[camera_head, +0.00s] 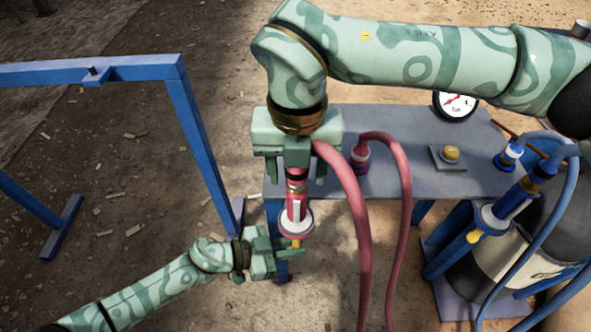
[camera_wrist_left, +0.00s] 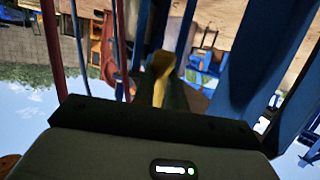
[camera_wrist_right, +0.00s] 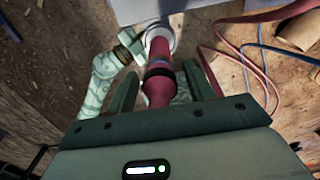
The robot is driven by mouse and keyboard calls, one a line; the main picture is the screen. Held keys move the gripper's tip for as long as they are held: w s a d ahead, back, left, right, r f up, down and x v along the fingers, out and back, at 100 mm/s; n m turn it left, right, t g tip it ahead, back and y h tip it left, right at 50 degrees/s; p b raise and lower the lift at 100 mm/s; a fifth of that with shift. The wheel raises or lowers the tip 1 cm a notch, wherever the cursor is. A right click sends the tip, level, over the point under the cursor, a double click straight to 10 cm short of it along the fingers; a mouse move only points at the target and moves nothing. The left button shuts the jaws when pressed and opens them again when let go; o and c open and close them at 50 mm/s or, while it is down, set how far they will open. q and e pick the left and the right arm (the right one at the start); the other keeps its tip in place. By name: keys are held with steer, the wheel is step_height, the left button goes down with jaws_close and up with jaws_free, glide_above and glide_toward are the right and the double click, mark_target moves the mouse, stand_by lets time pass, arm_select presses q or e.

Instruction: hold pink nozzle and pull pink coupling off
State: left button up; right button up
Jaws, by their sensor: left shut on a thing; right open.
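The pink nozzle (camera_head: 296,217), with a white collar and a yellow end, stands off the front edge of the table. My left gripper (camera_head: 286,244) is shut on its yellow lower part; that yellow part (camera_wrist_left: 163,72) shows between the fingers in the left wrist view. The pink coupling (camera_head: 297,181) sits on top of the nozzle, in line with it, and joins a pink hose. My right gripper (camera_head: 298,165) is above, pointing down. In the right wrist view its open fingers stand either side of the coupling (camera_wrist_right: 158,88), with gaps visible.
The table also carries a gauge (camera_head: 455,103) and a yellow button (camera_head: 451,153). A blue nozzle (camera_head: 492,217) with hose stands right. A blue frame (camera_head: 185,100) stands left.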

stand_by(0.7)
jaws_close()
steer(key=shift+r, duration=3)
arm_select(q)
steer(key=o, duration=0.8)
steer(key=shift+o, duration=0.2)
steer(key=shift+a, duration=0.1)
